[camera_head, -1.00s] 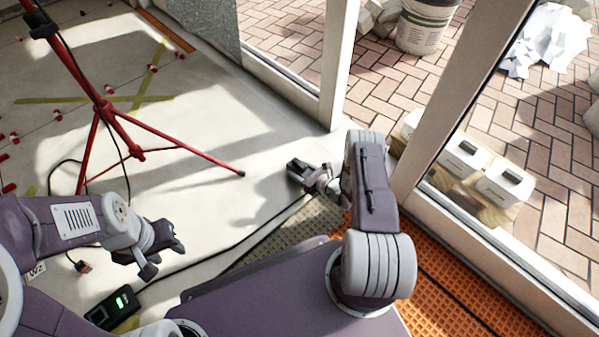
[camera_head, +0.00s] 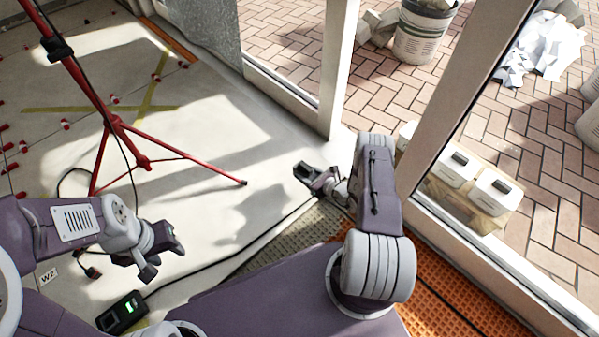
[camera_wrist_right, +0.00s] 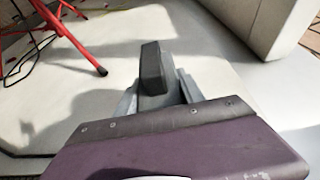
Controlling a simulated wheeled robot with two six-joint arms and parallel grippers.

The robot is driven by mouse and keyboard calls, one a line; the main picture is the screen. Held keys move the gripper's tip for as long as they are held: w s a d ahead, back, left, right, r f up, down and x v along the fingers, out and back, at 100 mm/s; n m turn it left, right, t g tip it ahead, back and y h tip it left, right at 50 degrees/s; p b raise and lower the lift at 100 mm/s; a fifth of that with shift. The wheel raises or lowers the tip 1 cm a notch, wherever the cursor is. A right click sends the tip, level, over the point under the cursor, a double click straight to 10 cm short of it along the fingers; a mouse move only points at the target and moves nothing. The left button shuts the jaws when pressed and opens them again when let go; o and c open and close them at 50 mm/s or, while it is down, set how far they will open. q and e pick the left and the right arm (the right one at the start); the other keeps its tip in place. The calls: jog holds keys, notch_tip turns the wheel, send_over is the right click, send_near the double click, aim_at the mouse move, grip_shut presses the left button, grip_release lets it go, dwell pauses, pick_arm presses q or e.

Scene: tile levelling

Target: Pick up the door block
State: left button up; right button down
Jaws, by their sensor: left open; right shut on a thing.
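The door block appears as a dark grey, wedge-like piece (camera_wrist_right: 152,68) standing up between the jaws of my right gripper (camera_wrist_right: 155,98) in the right wrist view. The gripper is shut on it. In the head view, my right gripper (camera_head: 321,181) is over the pale floor near the door frame, with the dark block (camera_head: 303,171) at its tip. The block's lower part is hidden by the jaws. My left gripper (camera_head: 164,262) is open and empty on the left, above the floor.
A red tripod (camera_head: 118,130) stands at left; its leg (camera_wrist_right: 85,50) also shows in the wrist view. Door posts (camera_head: 338,70) rise at right. A black cable (camera_head: 235,259) crosses the floor near a small black device (camera_head: 122,312). Orange matting (camera_head: 440,285) lies at right.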

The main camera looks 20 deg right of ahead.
jog(key=s+d+r+p, duration=0.4)
jog(key=s+d+r, duration=0.1)
jog(key=d, duration=0.2)
jog(key=shift+s+r+p, duration=0.3)
jog(key=shift+s+p, duration=0.05)
